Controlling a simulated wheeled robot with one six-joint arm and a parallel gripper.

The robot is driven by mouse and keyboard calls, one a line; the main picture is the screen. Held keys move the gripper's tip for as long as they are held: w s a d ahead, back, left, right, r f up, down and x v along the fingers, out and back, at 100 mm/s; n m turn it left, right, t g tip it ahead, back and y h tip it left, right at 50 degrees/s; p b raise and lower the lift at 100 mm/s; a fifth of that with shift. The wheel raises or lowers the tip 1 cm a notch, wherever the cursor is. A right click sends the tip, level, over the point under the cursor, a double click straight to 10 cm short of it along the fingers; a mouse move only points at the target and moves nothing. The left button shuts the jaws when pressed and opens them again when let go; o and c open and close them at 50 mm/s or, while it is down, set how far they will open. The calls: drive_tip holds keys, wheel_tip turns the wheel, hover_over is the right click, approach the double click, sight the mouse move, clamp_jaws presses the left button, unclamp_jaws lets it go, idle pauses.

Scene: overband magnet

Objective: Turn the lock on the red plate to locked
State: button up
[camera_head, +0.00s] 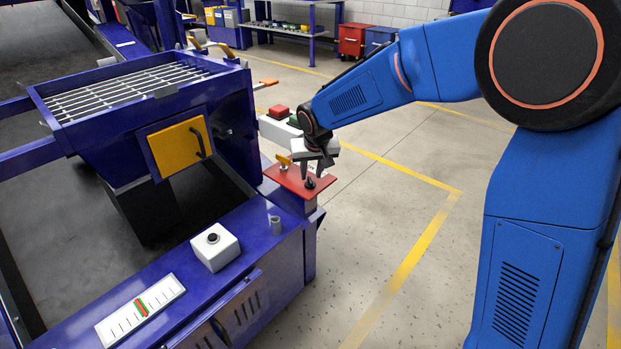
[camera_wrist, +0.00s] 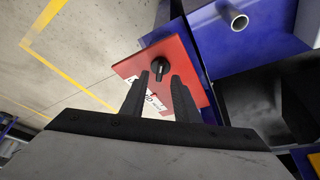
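The red plate (camera_head: 290,178) sits on the corner of the blue machine frame, and it also shows in the wrist view (camera_wrist: 190,58). A small black lock knob (camera_head: 310,183) stands on it; in the wrist view the knob (camera_wrist: 160,68) appears between and just beyond my fingertips. A white label (camera_wrist: 152,104) with dark lettering lies on the plate, partly hidden by my fingers. My gripper (camera_head: 313,173) points down over the knob with its fingers apart; in the wrist view (camera_wrist: 162,78) nothing is gripped. I cannot tell whether the fingers touch the knob.
A small yellow piece (camera_head: 284,160) stands on the plate's far side. A yellow hatch (camera_head: 178,146) is at left. Open floor with yellow lines lies to the right.

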sight(310, 180)
drive_tip(key=shift+x, duration=1.85)
clamp_jaws()
drive_tip(key=shift+n, duration=0.4)
drive_tip(key=n+y, duration=0.1)
drive_tip(key=n, duration=0.2)
drive_tip(key=shift+d+g, duration=0.2)
drive_tip(key=shift+g, duration=0.2)
drive_tip(key=shift+w+n+g+y, duration=0.15)
drive_tip(key=shift+n+y, duration=0.15)
drive_tip(key=shift+n, duration=0.45)
drive_tip(key=shift+n+g+y, duration=0.15)
drive_tip(key=shift+n+y, duration=0.15)
drive_tip(key=shift+n, duration=0.75)
